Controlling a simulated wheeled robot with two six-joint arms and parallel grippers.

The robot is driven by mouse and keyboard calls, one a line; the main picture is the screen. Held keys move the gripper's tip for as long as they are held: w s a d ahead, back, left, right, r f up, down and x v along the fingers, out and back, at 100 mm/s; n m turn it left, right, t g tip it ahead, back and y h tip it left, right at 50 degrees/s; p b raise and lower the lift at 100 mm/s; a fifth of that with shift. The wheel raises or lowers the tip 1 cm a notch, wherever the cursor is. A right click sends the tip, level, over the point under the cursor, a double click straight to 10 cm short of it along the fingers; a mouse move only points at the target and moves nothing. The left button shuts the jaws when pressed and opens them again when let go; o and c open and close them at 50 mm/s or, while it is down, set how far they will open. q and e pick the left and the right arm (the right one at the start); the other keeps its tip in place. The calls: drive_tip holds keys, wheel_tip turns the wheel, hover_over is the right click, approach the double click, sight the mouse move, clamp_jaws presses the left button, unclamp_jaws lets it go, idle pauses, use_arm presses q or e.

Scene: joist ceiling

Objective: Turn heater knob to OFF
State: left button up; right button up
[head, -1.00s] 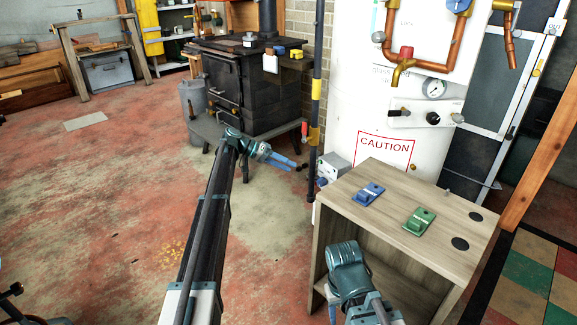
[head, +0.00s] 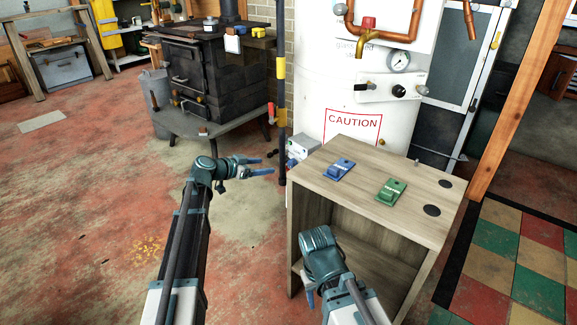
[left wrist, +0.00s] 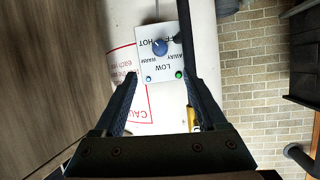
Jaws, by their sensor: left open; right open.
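The heater control box (head: 303,147) is a small grey-white box beside the far left edge of the wooden cabinet. My left gripper (head: 267,165) is open and empty, pointing at the box from the left. In the wrist view the panel shows between its fingers (left wrist: 158,62). My right gripper (head: 308,287) is open, low before the cabinet.
The wooden cabinet (head: 345,205) carries a blue switch (head: 340,169) and a green switch (head: 391,191). A white tank (head: 335,100) with copper pipes stands behind. A dark pole (head: 282,110) and a black stove (head: 205,85) stand beyond my left gripper. The left floor is open.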

sight(290, 163)
use_arm(q)
drive_tip(key=b+x, duration=0.4)
drive_tip(key=x, duration=0.8)
drive_tip(key=shift+w+f+b, duration=0.2)
drive_tip(key=shift+b, duration=0.2)
drive_tip(key=shift+w+d+f, duration=0.15)
drive_tip(key=shift+w+d, duration=0.25)
drive_tip(key=shift+d, duration=0.1)
clamp_jaws()
